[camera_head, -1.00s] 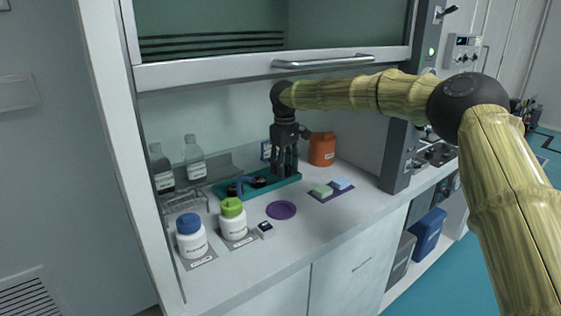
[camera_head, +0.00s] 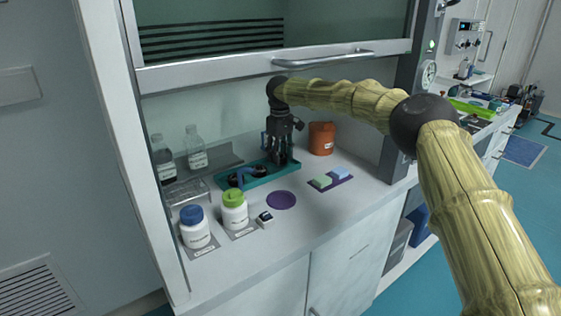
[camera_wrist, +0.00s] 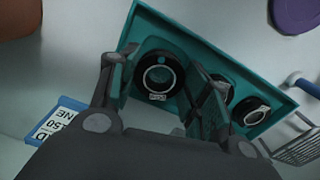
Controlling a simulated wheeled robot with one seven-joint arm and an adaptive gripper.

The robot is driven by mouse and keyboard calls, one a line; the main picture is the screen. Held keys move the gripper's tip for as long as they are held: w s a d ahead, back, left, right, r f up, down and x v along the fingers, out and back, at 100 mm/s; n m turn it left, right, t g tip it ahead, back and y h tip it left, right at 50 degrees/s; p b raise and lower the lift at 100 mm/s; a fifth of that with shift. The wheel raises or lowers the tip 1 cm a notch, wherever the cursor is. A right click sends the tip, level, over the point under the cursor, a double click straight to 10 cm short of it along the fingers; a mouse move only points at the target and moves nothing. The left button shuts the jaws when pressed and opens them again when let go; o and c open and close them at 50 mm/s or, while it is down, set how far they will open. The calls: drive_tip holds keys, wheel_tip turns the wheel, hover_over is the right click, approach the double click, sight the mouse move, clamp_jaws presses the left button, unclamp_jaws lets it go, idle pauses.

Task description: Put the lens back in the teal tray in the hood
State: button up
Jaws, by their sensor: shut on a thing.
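The teal tray (camera_head: 296,171) lies on the hood's worktop, and its rim also shows in the wrist view (camera_wrist: 205,40). My gripper (camera_head: 281,164) points down over the tray's right part. In the wrist view my gripper (camera_wrist: 155,105) has its fingers on either side of a black-ringed round lens (camera_wrist: 158,75), and it is shut on it. The lens is at the tray's near-left end in that view; whether it touches the tray floor I cannot tell. Two more dark round pieces (camera_wrist: 252,110) lie in the tray, one partly hidden by a finger.
An orange container (camera_head: 321,138) stands behind right of the tray. A purple disc (camera_head: 281,200) and a purple mat with green and blue blocks (camera_head: 330,179) lie in front. White jars (camera_head: 235,212) and a wire rack (camera_head: 190,191) stand left. The raised sash (camera_head: 270,65) hangs above.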

drive_tip(key=shift+f+b, duration=0.4)
drive_tip(key=shift+f, duration=0.5)
drive_tip(key=shift+f, duration=0.1)
drive_tip(key=o, duration=0.8)
drive_tip(key=shift+o, duration=0.2)
drive_tip(key=shift+r, duration=3.85)
